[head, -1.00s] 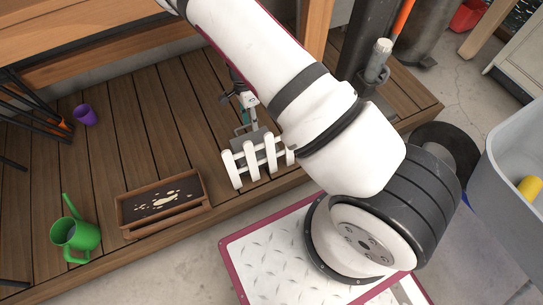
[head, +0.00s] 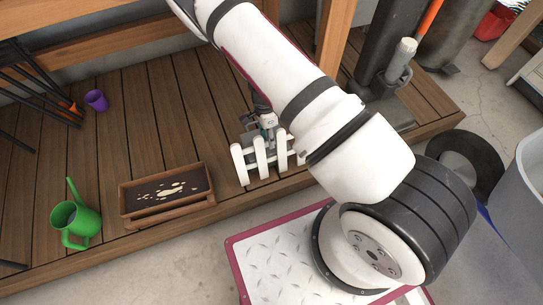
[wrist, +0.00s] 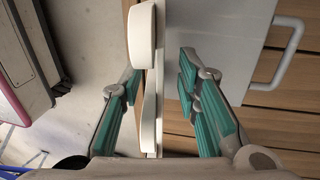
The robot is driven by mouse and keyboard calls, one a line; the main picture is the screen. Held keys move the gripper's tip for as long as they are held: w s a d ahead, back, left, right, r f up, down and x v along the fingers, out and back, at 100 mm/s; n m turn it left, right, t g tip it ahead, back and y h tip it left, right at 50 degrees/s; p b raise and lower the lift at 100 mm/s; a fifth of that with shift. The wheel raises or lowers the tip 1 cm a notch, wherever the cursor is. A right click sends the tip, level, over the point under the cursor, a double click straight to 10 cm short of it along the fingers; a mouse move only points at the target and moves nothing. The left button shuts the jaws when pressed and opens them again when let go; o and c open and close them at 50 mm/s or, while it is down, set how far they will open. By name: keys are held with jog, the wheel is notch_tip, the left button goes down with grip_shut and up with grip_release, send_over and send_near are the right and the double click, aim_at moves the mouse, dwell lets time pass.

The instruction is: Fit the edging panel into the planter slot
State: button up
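The white edging panel (head: 263,159), shaped like a small picket fence, stands upright on the wooden deck near its front edge. In the wrist view the panel (wrist: 149,95) shows edge-on between the teal-padded fingers of my gripper (wrist: 161,78). The fingers are apart, with the left one close to the panel and a clear gap on the right. In the head view my gripper (head: 264,128) is just above and behind the panel, partly hidden by it. The brown planter (head: 166,213) lies to the left, holding dark soil with pale specks; a narrow slot runs along its front side.
A grey plate with a white handle (wrist: 290,52) lies right of the panel in the wrist view. A green watering can (head: 78,222) stands left of the planter, and a purple cup (head: 96,100) farther back. Deck between planter and panel is clear.

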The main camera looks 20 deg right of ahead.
jog(key=f, duration=0.2)
jog(key=b, duration=0.1)
jog(key=shift+s+f, duration=0.25)
jog(key=shift+f, duration=0.15)
grip_shut()
jog(key=shift+r, duration=0.2)
